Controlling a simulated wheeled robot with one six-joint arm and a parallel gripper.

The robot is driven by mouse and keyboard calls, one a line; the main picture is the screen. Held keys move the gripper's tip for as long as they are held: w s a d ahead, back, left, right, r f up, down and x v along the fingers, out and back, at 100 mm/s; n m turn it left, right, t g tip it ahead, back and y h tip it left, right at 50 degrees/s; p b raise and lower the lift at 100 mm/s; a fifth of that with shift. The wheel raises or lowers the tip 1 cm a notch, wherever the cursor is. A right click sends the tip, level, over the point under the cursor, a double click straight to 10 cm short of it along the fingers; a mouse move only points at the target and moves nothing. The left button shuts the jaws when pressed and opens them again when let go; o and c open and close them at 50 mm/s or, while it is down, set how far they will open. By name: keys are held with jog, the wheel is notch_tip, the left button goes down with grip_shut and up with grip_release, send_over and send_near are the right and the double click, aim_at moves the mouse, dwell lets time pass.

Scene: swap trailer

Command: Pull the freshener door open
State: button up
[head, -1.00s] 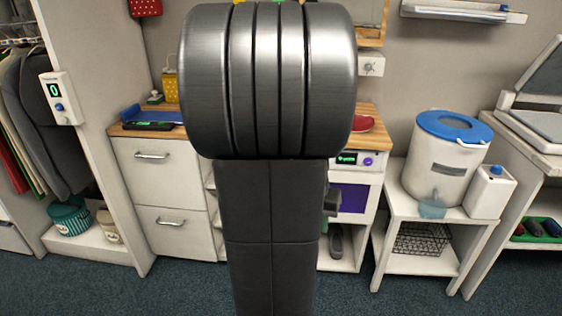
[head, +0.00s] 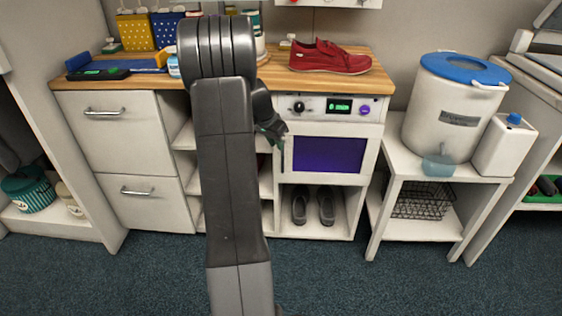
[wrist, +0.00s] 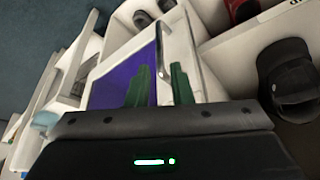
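The freshener (head: 328,107) is a white unit with a knob, a small green display and a door (head: 328,155) with a purple window. The door looks shut. In the wrist view its purple window (wrist: 120,82) shows rotated, with a silver bar handle (wrist: 160,45) along its edge. My gripper (head: 277,130) is at the door's left edge in the head view, partly hidden by my arm. In the wrist view its green fingers (wrist: 158,88) are apart and empty. The handle's near end lines up between them; whether the fingers reach around it I cannot tell.
A red shoe (head: 331,58) stands on the wooden top above the freshener, dark shoes (head: 313,205) in the cubby below. Open shelves with a dark cap (wrist: 287,72) lie beside the door. A white stand (head: 425,228) with a bucket (head: 446,112) is to the right. Floor in front is clear.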

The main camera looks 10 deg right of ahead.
aim_at(282, 157)
jog(key=b+x, duration=0.2)
jog(key=x, duration=0.8)
jog(key=shift+a+f, duration=0.1)
grip_shut()
jog(key=shift+s, duration=0.1)
